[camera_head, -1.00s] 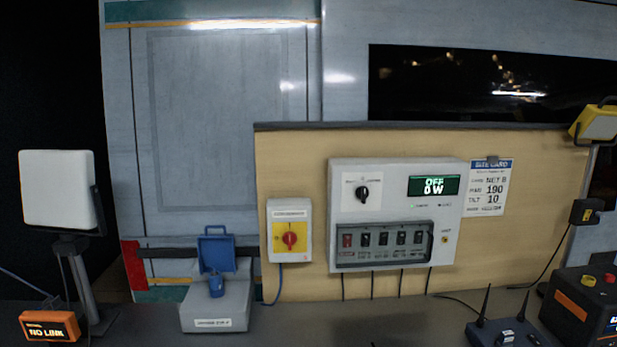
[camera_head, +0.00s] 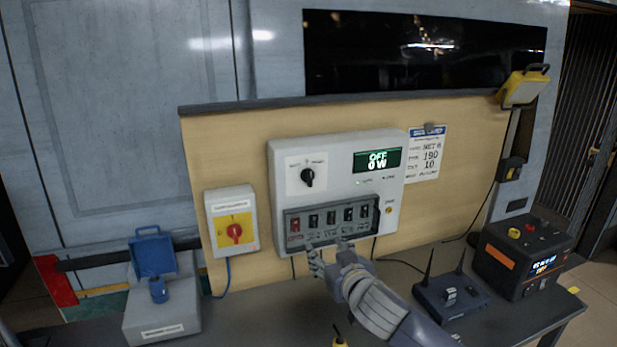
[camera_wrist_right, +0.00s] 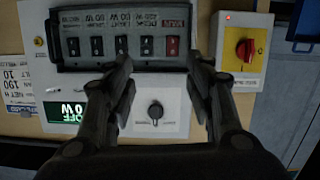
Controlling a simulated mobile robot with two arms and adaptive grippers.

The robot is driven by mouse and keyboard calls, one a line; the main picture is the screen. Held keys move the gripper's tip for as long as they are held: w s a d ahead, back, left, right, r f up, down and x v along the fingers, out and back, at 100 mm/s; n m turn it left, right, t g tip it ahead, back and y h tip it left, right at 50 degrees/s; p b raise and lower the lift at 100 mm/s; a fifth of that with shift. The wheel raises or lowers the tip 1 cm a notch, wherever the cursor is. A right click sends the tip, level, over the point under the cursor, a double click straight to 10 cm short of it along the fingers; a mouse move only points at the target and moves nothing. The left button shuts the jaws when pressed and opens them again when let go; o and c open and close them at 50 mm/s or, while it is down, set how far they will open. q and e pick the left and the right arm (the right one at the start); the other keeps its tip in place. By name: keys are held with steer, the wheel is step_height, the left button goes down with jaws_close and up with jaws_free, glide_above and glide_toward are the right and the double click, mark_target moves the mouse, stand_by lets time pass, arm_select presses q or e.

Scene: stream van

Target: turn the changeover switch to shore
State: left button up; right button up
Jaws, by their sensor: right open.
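A black rotary knob (camera_head: 307,176) sits on a white plate with small labels at the upper left of the grey panel (camera_head: 337,147). Its pointer looks roughly upright; the labels are too small to read surely. A red rotary handle (camera_head: 234,232) on a yellow plate sits on a separate box to the left; its label is also unclear. My right gripper (camera_head: 328,246) is open and empty, in front of the panel's lower edge, below the black knob. In the right wrist view, upside down, the knob (camera_wrist_right: 155,111) shows between the open fingers (camera_wrist_right: 163,62). My left gripper is out of view.
A row of breakers (camera_head: 330,217) is under the knob. The green display (camera_head: 377,160) reads OFF, 0 W. A blue-lidded socket box (camera_head: 163,318) stands at left. A router with antennas (camera_head: 452,297) and a black power unit (camera_head: 523,257) stand on the bench at right.

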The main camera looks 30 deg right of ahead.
mark_target(311, 178)
steer(key=w+d+r+t, duration=0.1)
steer(key=w+r+t, duration=0.1)
steer(key=r, duration=0.4)
steer(key=w+d+r+t, duration=0.1)
steer(key=w+d+r, duration=0.1)
steer(key=r, duration=0.4)
steer(key=shift+m+h, duration=0.3)
steer(key=p+x, duration=0.1)
steer(key=x, duration=0.2)
steer(key=p+x, duration=0.1)
steer(key=x, duration=0.2)
steer(key=p+x, duration=0.1)
steer(key=x, duration=0.2)
steer(key=shift+w+a+p, duration=0.1)
steer(key=shift+a+p, duration=0.2)
steer(key=shift+p, duration=0.1)
steer(key=shift+w+d+f, duration=0.1)
steer(key=shift+w+f, duration=0.1)
steer(key=shift+w, duration=0.35)
steer(key=shift+c, duration=0.3)
steer(key=c, duration=1)
